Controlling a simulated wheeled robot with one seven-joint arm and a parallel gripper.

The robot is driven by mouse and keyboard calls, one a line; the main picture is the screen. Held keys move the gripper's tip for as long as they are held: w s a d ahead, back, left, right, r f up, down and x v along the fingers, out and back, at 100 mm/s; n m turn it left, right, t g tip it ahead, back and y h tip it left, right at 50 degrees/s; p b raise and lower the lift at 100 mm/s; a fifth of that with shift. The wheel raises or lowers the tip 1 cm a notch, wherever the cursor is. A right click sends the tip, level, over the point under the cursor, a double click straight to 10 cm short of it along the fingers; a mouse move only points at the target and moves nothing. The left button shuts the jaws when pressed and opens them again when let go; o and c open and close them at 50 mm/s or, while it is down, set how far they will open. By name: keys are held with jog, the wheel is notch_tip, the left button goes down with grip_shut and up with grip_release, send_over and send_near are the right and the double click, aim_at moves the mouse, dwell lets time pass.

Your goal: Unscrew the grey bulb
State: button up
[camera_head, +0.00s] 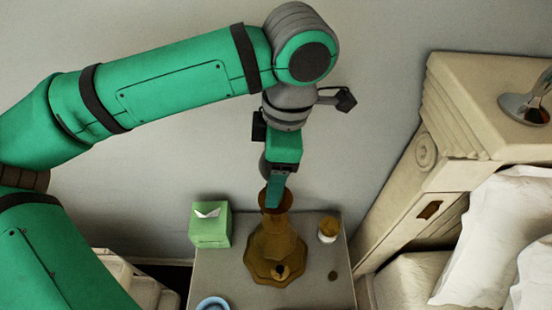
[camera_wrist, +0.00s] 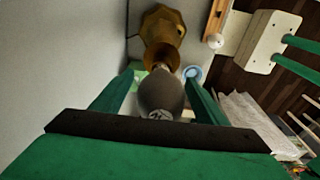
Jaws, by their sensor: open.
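The grey bulb (camera_wrist: 160,92) is upright at the top of a brown lamp (camera_head: 276,252), whose flared top and base also show in the wrist view (camera_wrist: 162,52). My gripper (camera_head: 275,200) points down over the lamp's top. In the wrist view the two green fingers of my gripper (camera_wrist: 160,82) stand apart, one on each side of the bulb. I cannot tell whether either finger touches it. In the head view only a small part of the bulb (camera_head: 264,165) shows beside the finger.
The lamp stands on a grey nightstand (camera_head: 225,275). A green tissue box (camera_head: 210,227) is at left, a small jar (camera_head: 328,230) and a round disc (camera_head: 332,275) at right, a blue bowl (camera_head: 213,303) in front. The bed's headboard (camera_head: 455,130) and pillow (camera_head: 490,235) are at right.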

jog(key=shift+f, duration=0.4)
